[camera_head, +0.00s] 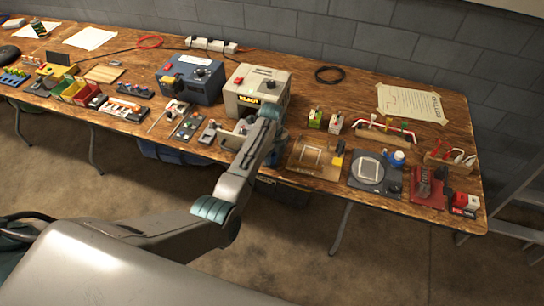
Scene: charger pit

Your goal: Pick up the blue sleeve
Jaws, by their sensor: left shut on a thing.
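My left arm reaches from the lower left up to the front edge of the workbench. My left gripper (238,131) is low over the bench front, before the beige box, partly hidden by my own wrist. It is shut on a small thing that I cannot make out. I cannot clearly pick out the blue sleeve. My right gripper is not in view.
The wooden workbench (330,100) holds a blue-grey box (192,79) and a beige box (257,90) behind my gripper. A wooden fixture (315,157) and a red device (427,187) are right.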

